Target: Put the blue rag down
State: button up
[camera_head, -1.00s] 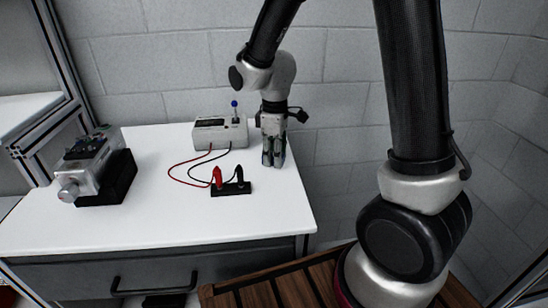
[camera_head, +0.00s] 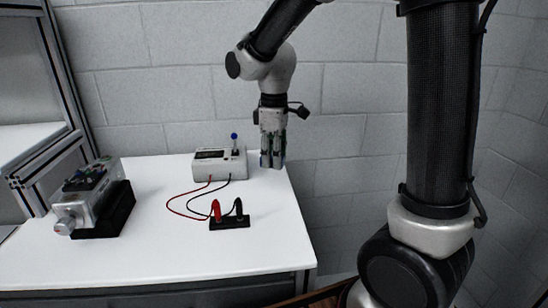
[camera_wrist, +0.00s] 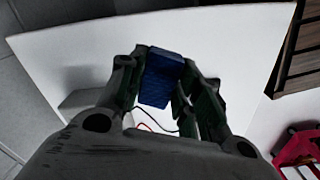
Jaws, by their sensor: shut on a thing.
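The blue rag (camera_wrist: 162,78) shows in the wrist view as a small folded piece between the fingers of my gripper (camera_wrist: 172,85). My gripper is shut on it. In the head view my gripper (camera_head: 272,160) points down over the back right part of the white table (camera_head: 160,250), just right of the meter box. The rag cannot be made out in the head view. I cannot tell whether the rag touches the table top.
A grey meter box (camera_head: 220,165) with a blue-topped lever stands left of my gripper. Red and black wires run to a small black terminal block (camera_head: 229,223). A silver motor on a black base (camera_head: 95,207) stands at left. The table's front middle is clear.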

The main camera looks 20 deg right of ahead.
aim_at(274, 195)
jog(key=n, duration=0.3)
jog(key=shift+r, duration=0.1)
jog(key=shift+n, duration=0.8)
notch_tip(274, 195, down, 10)
jog(key=o, duration=0.9)
